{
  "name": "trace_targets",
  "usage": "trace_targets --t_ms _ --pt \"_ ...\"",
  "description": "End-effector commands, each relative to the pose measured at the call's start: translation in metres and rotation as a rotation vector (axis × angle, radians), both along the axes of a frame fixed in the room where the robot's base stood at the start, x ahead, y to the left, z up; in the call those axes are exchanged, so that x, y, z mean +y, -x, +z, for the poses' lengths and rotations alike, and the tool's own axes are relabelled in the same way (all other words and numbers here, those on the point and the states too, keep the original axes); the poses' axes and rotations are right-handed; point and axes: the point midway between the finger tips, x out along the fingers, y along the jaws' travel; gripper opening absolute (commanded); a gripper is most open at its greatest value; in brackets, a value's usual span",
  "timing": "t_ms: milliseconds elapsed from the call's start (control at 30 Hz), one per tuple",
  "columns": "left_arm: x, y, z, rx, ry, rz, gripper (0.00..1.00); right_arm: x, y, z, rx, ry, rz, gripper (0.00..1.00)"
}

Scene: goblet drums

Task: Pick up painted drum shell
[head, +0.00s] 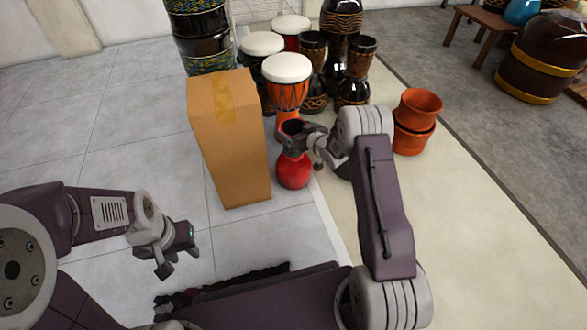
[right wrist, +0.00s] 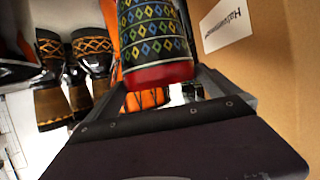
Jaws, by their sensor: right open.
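The painted drum shell (right wrist: 155,40) shows in the right wrist view, dark with rows of blue, yellow and green diamonds and a red edge. My left gripper (head: 178,254) is open and empty above the floor at lower left.
A tall cardboard box (head: 230,140) stands close to the left of my right gripper. An orange drum with a white head (head: 287,72) and several dark drums stand behind. Stacked terracotta pots (head: 415,120) are on the right. Floor at left is clear.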

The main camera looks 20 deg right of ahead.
Motion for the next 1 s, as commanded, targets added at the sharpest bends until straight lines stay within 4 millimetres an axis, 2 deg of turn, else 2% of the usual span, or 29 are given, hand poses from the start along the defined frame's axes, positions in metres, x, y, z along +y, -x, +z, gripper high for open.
trace_targets --t_ms 33,100,367,467,667,700,900,1000 --pt "0.0 0.0 -0.017 0.0 0.0 0.0 0.36 0.003 -0.008 -0.012 -0.004 0.001 0.002 1.0" --pt "0.0 0.0 -0.022 0.0 0.0 0.0 0.36 0.005 -0.016 -0.013 -0.003 0.001 0.002 1.0" --pt "0.0 0.0 -0.02 0.0 0.0 0.0 0.36 0.006 -0.021 -0.009 0.0 0.0 0.0 1.0" --pt "0.0 0.0 -0.02 0.0 0.0 0.0 0.36 0.006 -0.021 -0.009 0.0 0.0 0.0 0.78" --pt "0.0 0.0 -0.02 0.0 0.0 0.0 0.36 0.005 -0.021 -0.009 0.0 0.0 0.0 0.22" --pt "0.0 0.0 -0.02 0.0 0.0 0.0 0.36 0.006 -0.022 -0.006 -0.007 -0.001 0.0 0.18" --pt "0.0 0.0 -0.019 0.0 0.0 0.0 0.36 0.005 -0.022 -0.005 -0.007 -0.001 0.0 0.18" --pt "0.0 0.0 -0.014 0.0 0.0 0.0 0.36 0.005 -0.022 0.001 -0.007 -0.001 0.0 0.18"
